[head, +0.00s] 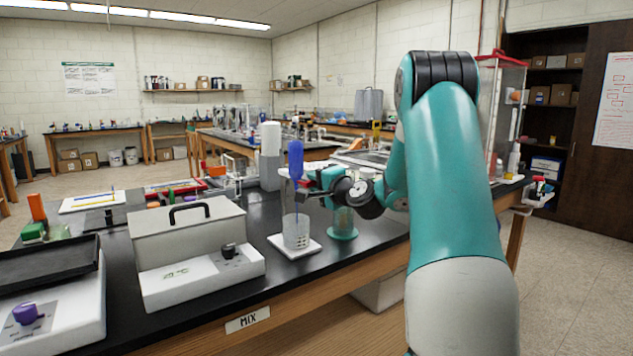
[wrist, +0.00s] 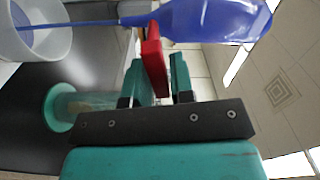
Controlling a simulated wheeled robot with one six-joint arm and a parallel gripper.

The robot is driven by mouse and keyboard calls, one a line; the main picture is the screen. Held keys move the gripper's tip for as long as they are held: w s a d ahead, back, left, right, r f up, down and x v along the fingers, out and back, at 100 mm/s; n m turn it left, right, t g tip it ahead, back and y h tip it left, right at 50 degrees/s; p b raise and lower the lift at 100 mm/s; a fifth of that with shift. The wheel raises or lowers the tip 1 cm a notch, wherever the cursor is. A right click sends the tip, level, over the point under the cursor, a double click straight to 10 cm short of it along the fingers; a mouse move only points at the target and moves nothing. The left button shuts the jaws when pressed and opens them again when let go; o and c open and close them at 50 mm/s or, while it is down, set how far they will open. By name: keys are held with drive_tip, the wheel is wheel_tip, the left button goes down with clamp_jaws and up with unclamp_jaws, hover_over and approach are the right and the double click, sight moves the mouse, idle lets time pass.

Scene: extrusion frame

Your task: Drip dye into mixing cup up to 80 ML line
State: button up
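A blue dropper (head: 295,160) stands upright, bulb up, over the mixing cup (head: 296,232). In the wrist view its large blue bulb (wrist: 215,18) is at the top and its thin blue stem reaches left into the cup (wrist: 45,42). My gripper (head: 312,187) is at the dropper's side, above and right of the cup. In the wrist view my gripper (wrist: 160,75) has its teal fingers on either side of a red tab (wrist: 154,52) by the dropper. The clear cup has dark marks and sits on a white pad (head: 296,249). The dye level inside cannot be read.
A clear cylinder with a teal base (head: 342,233) stands just right of the cup. A grey lidded bath (head: 190,240) with a knob is on the left, near a balance-like device (head: 50,315). The bench's front edge is close.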

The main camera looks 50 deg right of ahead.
sight(300, 170)
clamp_jaws()
drive_tip(key=shift+n+b, duration=0.3)
drive_tip(key=shift+b, duration=0.15)
drive_tip(key=n+b, duration=0.2)
drive_tip(key=b, duration=0.1)
drive_tip(key=shift+a+r+n, duration=0.2)
drive_tip(key=shift+r+n, duration=0.05)
drive_tip(key=shift+n, duration=0.05)
drive_tip(key=n+b, duration=0.2)
drive_tip(key=b, duration=0.1)
drive_tip(key=n+b, duration=0.1)
drive_tip(key=shift+w+a+r+n, duration=0.1)
drive_tip(key=shift+a+r+n, duration=0.2)
drive_tip(key=shift+r, duration=0.05)
drive_tip(key=n+b, duration=0.1)
drive_tip(key=b, duration=0.1)
drive_tip(key=n+b, duration=0.2)
drive_tip(key=a+n+b, duration=0.1)
drive_tip(key=n+b, duration=0.1)
drive_tip(key=b, duration=0.1)
drive_tip(key=shift+w+a+r, duration=0.1)
drive_tip(key=shift+w+r, duration=0.05)
drive_tip(key=shift+r, duration=0.2)
drive_tip(key=n+b, duration=0.2)
drive_tip(key=a+n+b, duration=0.1)
drive_tip(key=n+b, duration=0.1)
drive_tip(key=shift+w+r, duration=0.1)
drive_tip(key=shift+r, duration=0.25)
